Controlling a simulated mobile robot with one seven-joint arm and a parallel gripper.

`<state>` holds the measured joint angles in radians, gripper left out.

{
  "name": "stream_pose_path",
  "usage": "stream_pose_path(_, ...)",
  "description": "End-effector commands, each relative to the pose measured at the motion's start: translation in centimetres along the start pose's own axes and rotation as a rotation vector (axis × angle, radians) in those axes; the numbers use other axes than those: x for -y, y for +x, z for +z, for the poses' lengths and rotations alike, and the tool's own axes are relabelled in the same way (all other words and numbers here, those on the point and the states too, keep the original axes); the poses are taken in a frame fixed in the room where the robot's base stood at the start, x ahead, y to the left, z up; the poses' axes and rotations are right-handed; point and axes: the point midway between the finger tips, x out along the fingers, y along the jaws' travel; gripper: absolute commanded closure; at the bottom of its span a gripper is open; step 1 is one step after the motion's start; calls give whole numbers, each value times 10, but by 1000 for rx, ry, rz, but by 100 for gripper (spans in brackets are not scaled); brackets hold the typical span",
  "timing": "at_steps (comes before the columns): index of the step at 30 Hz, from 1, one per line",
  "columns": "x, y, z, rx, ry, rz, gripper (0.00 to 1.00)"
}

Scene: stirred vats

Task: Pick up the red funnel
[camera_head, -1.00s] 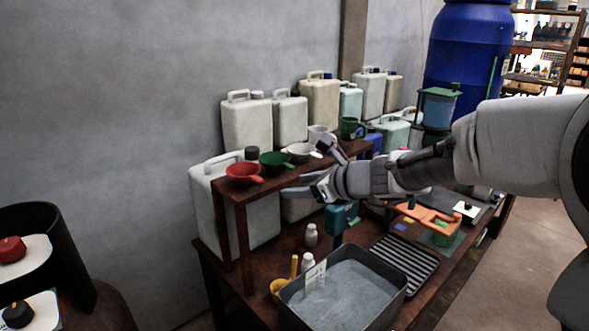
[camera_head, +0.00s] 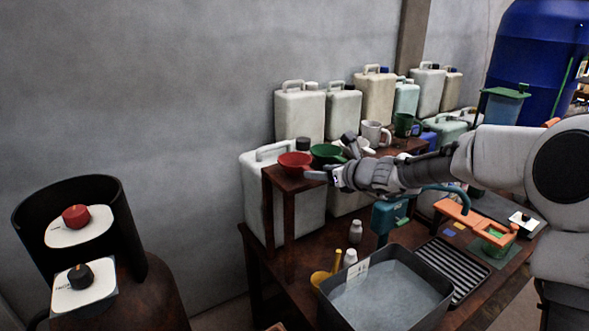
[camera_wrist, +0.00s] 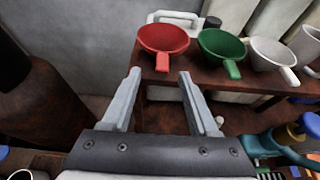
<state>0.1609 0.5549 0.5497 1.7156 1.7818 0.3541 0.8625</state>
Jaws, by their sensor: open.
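The red funnel (camera_head: 294,163) sits at the left end of a raised brown shelf, with its tab handle pointing toward my gripper. It also shows in the wrist view (camera_wrist: 163,40), upright, just beyond my fingertips. My gripper (camera_wrist: 158,74) is open and empty, its two fingers on either side of the line to the funnel's handle. In the head view my gripper (camera_head: 330,165) is close to the right of the red funnel, partly covering the area beside it. I see a gap between the fingertips and the funnel in the wrist view.
A green funnel (camera_wrist: 222,44) stands close to the right of the red one, then a white funnel (camera_wrist: 272,54) and a mug (camera_head: 374,134). Pale canisters (camera_head: 300,112) stand behind the shelf (camera_head: 289,210). A grey basin (camera_head: 440,310) is on the lower table.

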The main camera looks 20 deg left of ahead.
Motion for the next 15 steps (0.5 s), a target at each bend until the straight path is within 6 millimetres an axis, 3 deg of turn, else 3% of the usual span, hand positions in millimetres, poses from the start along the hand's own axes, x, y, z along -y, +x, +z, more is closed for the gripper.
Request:
stream_pose_path(5,0,9,-1,-1,1,1,40)
stream_pose_path(15,4,49,-5,0,1,1,40)
